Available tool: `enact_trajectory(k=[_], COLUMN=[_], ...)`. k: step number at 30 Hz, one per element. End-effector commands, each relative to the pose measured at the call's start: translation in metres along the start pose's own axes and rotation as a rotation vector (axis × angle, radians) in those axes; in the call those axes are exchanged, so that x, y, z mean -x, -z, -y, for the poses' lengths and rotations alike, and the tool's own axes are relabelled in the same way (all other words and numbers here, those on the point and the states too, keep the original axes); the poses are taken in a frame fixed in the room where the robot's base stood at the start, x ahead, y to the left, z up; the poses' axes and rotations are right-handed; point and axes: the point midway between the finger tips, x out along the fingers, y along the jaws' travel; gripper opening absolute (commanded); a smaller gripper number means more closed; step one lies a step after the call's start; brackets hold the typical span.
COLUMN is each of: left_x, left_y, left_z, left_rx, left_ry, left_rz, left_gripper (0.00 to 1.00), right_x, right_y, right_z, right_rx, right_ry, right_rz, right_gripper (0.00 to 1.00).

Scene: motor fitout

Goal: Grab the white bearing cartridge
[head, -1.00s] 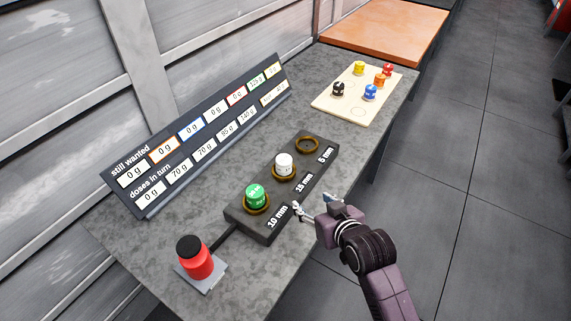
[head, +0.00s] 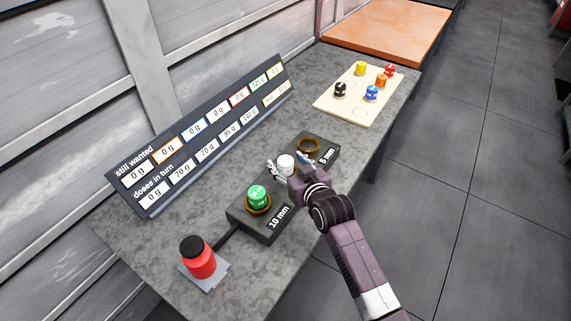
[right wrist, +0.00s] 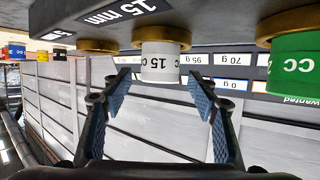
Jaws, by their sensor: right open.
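The white bearing cartridge (head: 286,164) stands in the middle ring, marked 15 mm, of the dark dosing block (head: 265,233). In the right wrist view the white cartridge (right wrist: 160,66) shows upside down, with its brass ring (right wrist: 161,36) behind it. My right gripper (head: 292,168) is at the cartridge, with its fingers on either side in the head view. In the right wrist view my right gripper (right wrist: 163,88) is open, its two blue-padded fingers apart and the cartridge in line with the gap between them. My left gripper is not in view.
A green cartridge (head: 257,197) stands in the 10 mm ring close by; the 5 mm ring (head: 308,145) is empty. A wooden board (head: 328,104) holds several coloured cartridges.

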Motion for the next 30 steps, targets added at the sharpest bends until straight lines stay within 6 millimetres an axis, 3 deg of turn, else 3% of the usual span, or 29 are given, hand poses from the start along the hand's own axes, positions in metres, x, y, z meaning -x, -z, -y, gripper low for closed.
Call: enact_trajectory(k=[6, 14, 27, 30], left_x=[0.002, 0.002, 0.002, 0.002], left_y=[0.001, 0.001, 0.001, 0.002], left_z=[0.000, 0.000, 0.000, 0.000], left_rx=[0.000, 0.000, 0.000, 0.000], left_ry=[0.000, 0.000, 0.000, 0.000], left_rz=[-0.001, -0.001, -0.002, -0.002], left_gripper=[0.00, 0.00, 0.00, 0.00], right_x=[-0.016, -0.017, -0.017, -0.017], right_y=[0.000, 0.000, -0.001, -0.001], right_z=[0.000, -0.001, -0.001, -0.001], right_rx=[0.000, 0.000, 0.000, 0.000], right_ry=[0.000, 0.000, 0.000, -0.001], right_rz=[0.000, 0.000, 0.000, 0.001], right_gripper=[0.54, 0.53, 0.05, 0.00])
